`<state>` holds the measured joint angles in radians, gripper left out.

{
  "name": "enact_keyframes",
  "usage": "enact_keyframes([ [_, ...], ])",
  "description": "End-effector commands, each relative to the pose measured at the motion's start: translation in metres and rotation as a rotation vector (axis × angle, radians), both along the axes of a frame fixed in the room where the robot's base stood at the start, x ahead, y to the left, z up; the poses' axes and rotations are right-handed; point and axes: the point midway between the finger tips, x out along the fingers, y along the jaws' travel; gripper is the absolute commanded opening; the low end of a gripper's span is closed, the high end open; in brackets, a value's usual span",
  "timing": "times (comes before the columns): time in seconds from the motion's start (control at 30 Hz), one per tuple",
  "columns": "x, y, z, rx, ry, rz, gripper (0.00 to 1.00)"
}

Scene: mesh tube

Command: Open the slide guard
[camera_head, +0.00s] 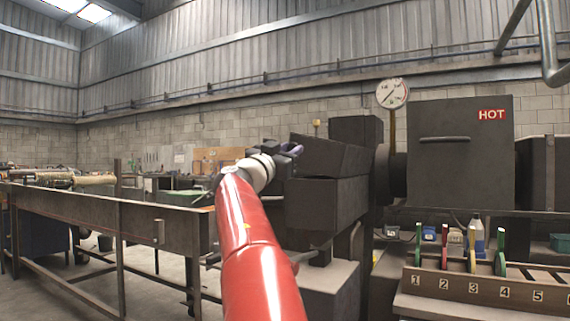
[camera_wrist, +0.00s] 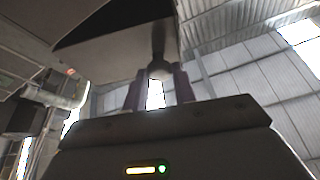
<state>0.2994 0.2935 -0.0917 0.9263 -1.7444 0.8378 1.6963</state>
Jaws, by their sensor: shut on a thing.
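A dark slanted cover (camera_head: 330,155), which looks like the slide guard, sits on top of a dark machine block in the middle of the head view. My gripper (camera_head: 291,150) is at its upper left end, at the tip of my red arm. In the wrist view, the purple fingers of my gripper (camera_wrist: 159,77) are shut on a round knob (camera_wrist: 159,65). The knob hangs by a short stem below a dark-edged metal plate (camera_wrist: 120,58). The head view is too small to show the grasp. The cover's travel track is not visible.
To the right stands a dark housing (camera_head: 460,155) with a HOT label, a handle and a pressure gauge (camera_head: 392,93). A numbered rack (camera_head: 480,287) is at the lower right. A long metal trough table (camera_head: 100,205) is on the left. Bare floor shows at lower left.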

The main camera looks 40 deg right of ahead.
Motion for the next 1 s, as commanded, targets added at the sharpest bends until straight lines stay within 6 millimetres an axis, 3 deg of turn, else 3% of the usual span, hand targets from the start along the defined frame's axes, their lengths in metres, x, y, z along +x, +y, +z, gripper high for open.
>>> enact_keyframes([
  [0.5, -0.044, -0.017, 0.049, 0.182, -0.456, -0.001, 0.0],
  [1.0, -0.098, -0.04, 0.065, 0.358, -0.88, -0.002, 0.0],
])
